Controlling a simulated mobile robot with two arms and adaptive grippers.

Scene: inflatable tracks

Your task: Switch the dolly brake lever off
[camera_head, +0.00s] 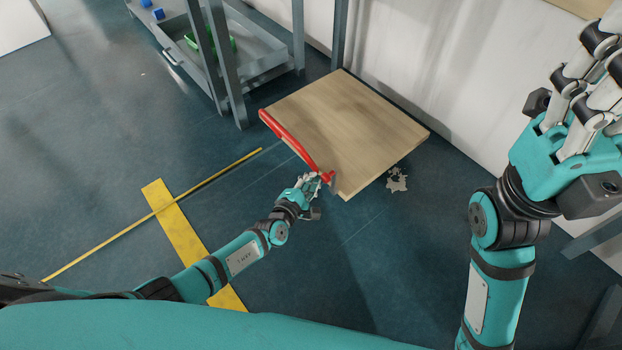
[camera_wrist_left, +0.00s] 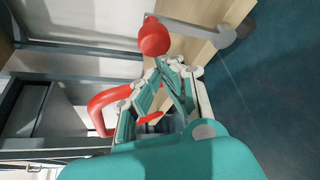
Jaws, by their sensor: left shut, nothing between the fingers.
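The dolly (camera_head: 345,120) is a flat wooden board low on the floor, at the centre of the head view. A red brake lever (camera_head: 285,135) runs along its left edge, down to a grey metal fitting at the near corner. My left gripper (camera_head: 316,181) is at the lower end of the lever, shut and empty. In the left wrist view, the gripper's fingertips (camera_wrist_left: 174,68) are together just below a red rounded end (camera_wrist_left: 154,37). A curved red part (camera_wrist_left: 102,105) passes behind the fingers. Contact cannot be told. My right gripper (camera_head: 590,85) is raised at the right, partly cut off.
A grey metal cart (camera_head: 255,62) with a green item (camera_head: 212,42) stands behind the dolly on the left. A white wall (camera_head: 415,60) is behind it on the right. Yellow tape (camera_head: 178,222) marks the floor, which is open to the left.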

